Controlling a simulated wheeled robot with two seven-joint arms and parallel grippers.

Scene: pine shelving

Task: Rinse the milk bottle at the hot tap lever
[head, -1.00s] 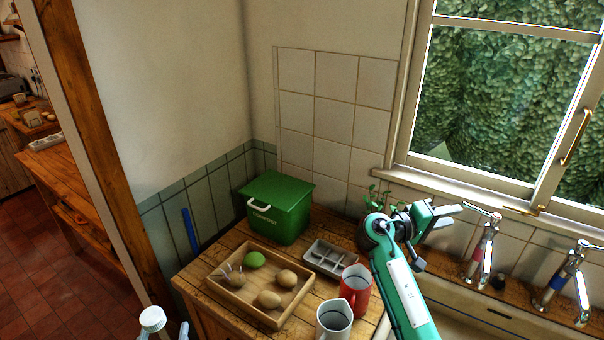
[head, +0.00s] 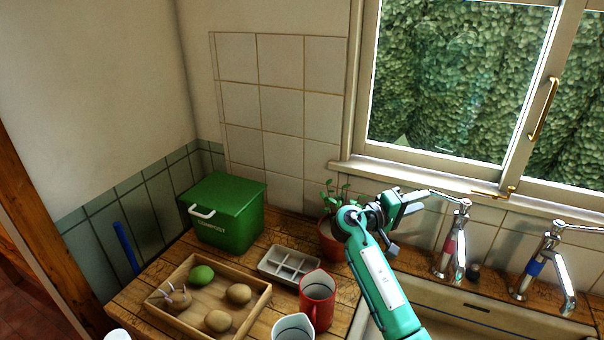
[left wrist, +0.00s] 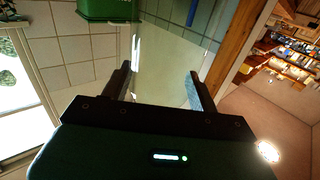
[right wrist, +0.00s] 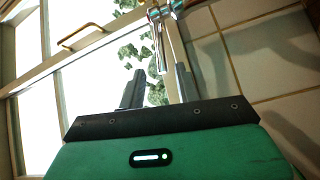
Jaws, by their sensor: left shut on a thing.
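The milk bottle shows in the head view only as a white cap (head: 117,335) at the bottom edge. In the left wrist view its pale, see-through body (left wrist: 160,78) is between the fingers of my left gripper (left wrist: 160,85), which is shut on it. The hot tap (head: 451,245) has a red band and a thin lever (head: 446,196) on top. My right gripper (head: 417,202) is open and empty, with its fingertips close to the lever. In the right wrist view the chrome tap (right wrist: 160,22) is just beyond the fingertips; contact cannot be told.
A blue-banded tap (head: 545,258) stands to the right, over the pale sink (head: 475,310).

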